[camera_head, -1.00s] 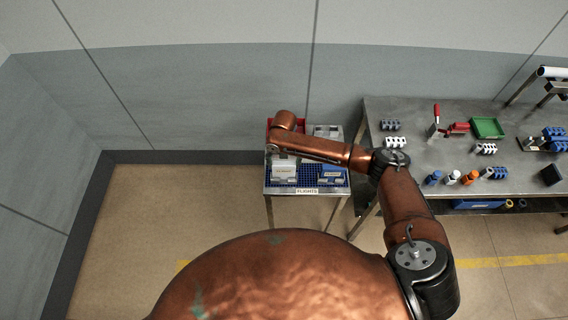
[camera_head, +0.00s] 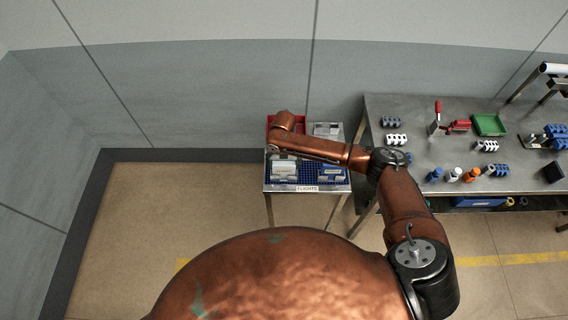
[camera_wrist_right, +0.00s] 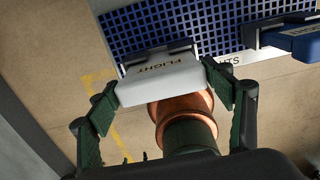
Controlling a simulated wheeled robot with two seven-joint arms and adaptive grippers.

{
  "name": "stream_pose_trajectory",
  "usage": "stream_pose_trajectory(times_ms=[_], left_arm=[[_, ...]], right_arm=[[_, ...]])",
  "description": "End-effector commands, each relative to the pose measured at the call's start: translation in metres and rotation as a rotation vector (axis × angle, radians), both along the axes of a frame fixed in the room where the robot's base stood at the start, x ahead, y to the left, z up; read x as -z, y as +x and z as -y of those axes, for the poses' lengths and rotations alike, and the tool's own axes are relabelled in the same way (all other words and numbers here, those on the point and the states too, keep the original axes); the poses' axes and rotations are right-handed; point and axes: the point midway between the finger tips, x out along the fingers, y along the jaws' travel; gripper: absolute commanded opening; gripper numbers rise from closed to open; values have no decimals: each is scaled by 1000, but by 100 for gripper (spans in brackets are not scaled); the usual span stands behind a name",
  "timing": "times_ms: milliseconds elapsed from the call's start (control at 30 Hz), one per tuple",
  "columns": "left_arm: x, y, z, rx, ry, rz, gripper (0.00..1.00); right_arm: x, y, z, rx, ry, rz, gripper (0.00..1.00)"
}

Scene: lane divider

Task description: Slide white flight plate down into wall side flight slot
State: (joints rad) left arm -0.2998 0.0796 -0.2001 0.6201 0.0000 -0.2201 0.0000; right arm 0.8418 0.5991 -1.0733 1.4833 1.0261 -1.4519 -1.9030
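The white flight plate (camera_wrist_right: 165,78), lettered FLIGHT, lies between the two dark green fingers of my right gripper (camera_wrist_right: 163,72) in the right wrist view. The fingertips meet its two side edges, so the gripper looks shut on it. The plate's far edge is at a dark holder (camera_wrist_right: 150,52) on the blue grid; how deep it sits in a slot I cannot tell. In the head view the white plate (camera_head: 284,168) shows at the cart's left, below my right forearm, which hides most of the gripper. My left gripper is not in view.
A blue plate in a dark holder (camera_wrist_right: 300,38) stands to the right on the same blue grid; it also shows in the head view (camera_head: 330,174). A red bin (camera_head: 271,124) is behind. The steel workbench (camera_head: 420,165) with several small parts stands right of the cart.

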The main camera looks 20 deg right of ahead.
Motion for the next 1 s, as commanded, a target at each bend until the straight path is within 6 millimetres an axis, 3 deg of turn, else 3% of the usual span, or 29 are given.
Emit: stream_pose_trajectory(times_ms=[233,567,767,1000], left_arm=[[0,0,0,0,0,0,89],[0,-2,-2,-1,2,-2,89],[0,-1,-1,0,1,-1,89],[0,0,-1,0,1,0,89]], right_arm=[[-1,0,0,0,1,1,92],[-3,0,0,-1,1,1,92],[-29,1,0,-2,1,3,92],[-80,1,0,-1,1,4,92]])
